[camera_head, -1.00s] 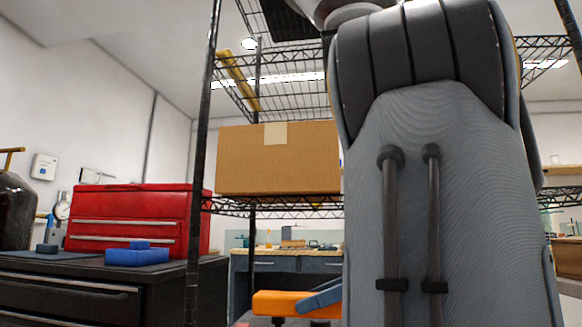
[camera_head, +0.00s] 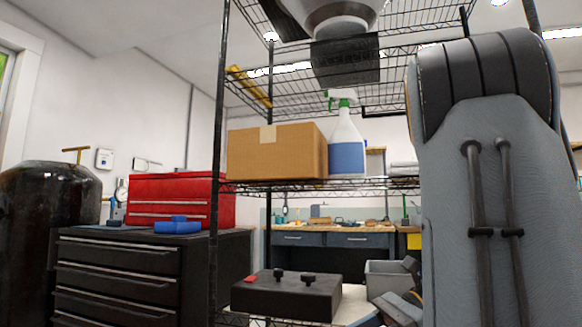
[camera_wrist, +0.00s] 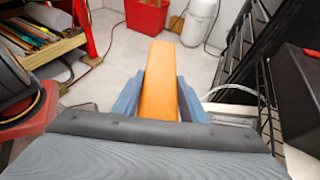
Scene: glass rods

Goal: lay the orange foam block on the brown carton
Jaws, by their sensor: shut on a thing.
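The orange foam block (camera_wrist: 160,85) is held lengthwise between the two blue-grey fingers of my gripper (camera_wrist: 160,98) in the wrist view, with clear floor beyond it. My gripper (camera_head: 400,306) also shows low in the head view, in front of the rack's lower level, but the block is not clearly visible there. The brown carton (camera_head: 270,160) sits closed on the middle wire shelf, with a tape strip at its top edge. It is well above and left of my gripper. The carton's top face is not seen from this low view.
A spray bottle (camera_head: 346,140) stands right beside the carton. A wire shelf (camera_head: 350,75) spans above it, and rack posts (camera_head: 218,160) flank it. A black case (camera_head: 287,294) sits on the lower level. A red toolbox (camera_head: 180,199) stands left.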

